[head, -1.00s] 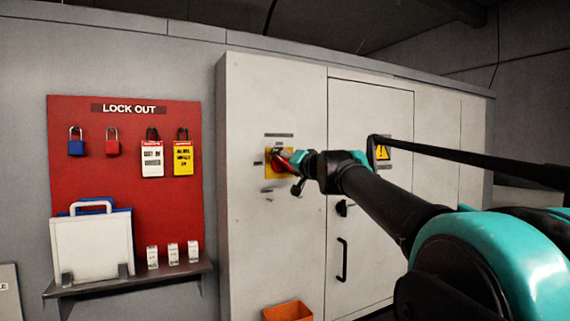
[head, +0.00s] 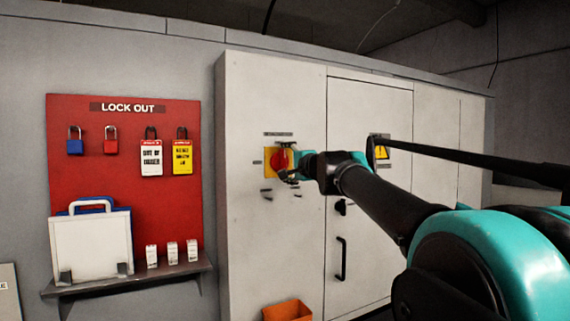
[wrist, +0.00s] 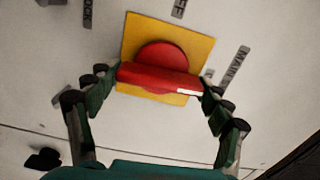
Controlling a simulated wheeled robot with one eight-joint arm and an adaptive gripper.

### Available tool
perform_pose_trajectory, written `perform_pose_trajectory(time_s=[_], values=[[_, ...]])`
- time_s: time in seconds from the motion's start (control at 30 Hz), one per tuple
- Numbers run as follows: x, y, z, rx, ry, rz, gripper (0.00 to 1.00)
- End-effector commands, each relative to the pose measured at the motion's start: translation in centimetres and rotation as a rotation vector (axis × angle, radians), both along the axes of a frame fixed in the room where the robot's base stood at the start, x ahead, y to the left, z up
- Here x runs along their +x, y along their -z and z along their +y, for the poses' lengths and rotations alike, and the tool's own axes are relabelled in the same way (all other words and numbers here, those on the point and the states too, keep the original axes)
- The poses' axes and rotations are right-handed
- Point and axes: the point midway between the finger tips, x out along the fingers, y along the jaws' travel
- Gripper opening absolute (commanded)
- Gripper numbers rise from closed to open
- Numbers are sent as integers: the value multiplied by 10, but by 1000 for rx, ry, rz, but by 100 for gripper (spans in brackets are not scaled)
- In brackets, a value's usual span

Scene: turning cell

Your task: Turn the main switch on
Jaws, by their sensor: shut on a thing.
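The main switch is a red rotary knob with a raised bar handle (wrist: 160,78) on a yellow square plate (wrist: 195,48), fixed to the pale cabinet. In the head view the red knob (head: 280,158) shows just left of my gripper (head: 291,170), which partly covers it. In the wrist view my gripper (wrist: 158,88) has one finger at each end of the bar and is shut on it. The bar lies nearly level across that picture. A white mark shows at its right end.
The pale cabinet (head: 260,235) has a door with a black handle (head: 341,259). Left of it hang a red lockout board (head: 100,180) with padlocks and tags, and a shelf (head: 125,280). An orange bin (head: 287,311) sits low in front.

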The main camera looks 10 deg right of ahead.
Motion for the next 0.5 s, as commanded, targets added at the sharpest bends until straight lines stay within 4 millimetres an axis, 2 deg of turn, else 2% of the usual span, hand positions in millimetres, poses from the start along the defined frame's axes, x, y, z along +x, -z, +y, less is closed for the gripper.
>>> perform_pose_trajectory(time_s=[0.5], values=[[0, 0, 0, 76, 1, 25, 50]])
